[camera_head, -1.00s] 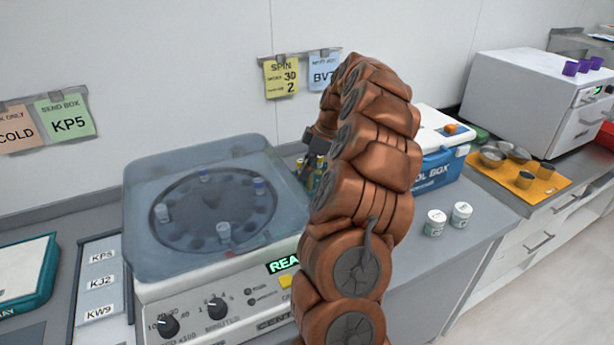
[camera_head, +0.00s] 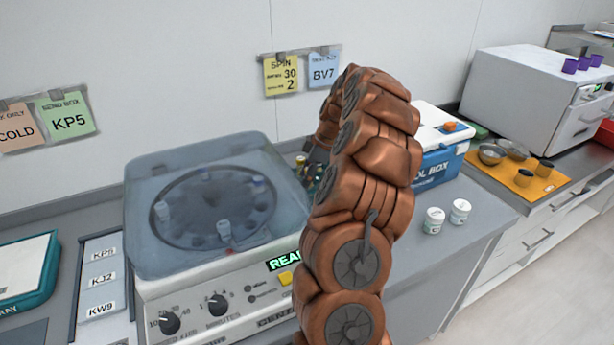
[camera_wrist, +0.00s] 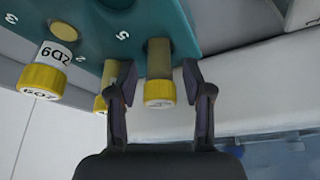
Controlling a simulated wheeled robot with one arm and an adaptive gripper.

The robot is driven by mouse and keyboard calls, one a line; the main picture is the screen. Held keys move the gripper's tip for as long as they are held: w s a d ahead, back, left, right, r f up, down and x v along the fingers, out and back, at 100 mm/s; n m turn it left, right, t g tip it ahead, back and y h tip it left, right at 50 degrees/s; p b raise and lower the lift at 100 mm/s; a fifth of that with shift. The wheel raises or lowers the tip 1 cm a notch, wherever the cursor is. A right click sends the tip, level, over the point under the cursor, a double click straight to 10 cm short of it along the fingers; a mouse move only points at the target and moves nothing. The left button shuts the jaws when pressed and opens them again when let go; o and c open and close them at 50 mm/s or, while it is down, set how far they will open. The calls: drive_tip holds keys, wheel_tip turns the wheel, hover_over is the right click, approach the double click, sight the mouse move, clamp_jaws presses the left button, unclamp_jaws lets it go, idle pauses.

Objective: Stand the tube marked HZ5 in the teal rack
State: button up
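The teal rack (camera_wrist: 100,20) fills the top of the wrist view, with numbers on its face. Several yellow-capped tubes stand in it. One tube (camera_wrist: 158,65) is between the fingers of my gripper (camera_wrist: 163,82), which is open with gaps on both sides of its cap. A third tube (camera_wrist: 108,90) is partly behind the left finger. I cannot read HZ5 on any of them. In the head view my arm hides most of the rack and gripper.
A centrifuge (camera_head: 160,300) with a closed clear lid and several tubes stands left of my arm. A blue cool box (camera_head: 440,168) and two small white jars (camera_head: 434,220) are to the right. A label tray (camera_head: 100,280) lies at the left.

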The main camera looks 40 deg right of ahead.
drive_tip(key=shift+r, duration=0.2)
drive_tip(key=shift+d+r, duration=0.2)
drive_tip(key=shift+r, duration=0.05)
drive_tip(key=b+v, duration=0.2)
drive_tip(key=v, duration=0.9)
drive_tip(key=shift+s, duration=0.15)
drive_tip(key=shift+r, duration=0.15)
idle(0.3)
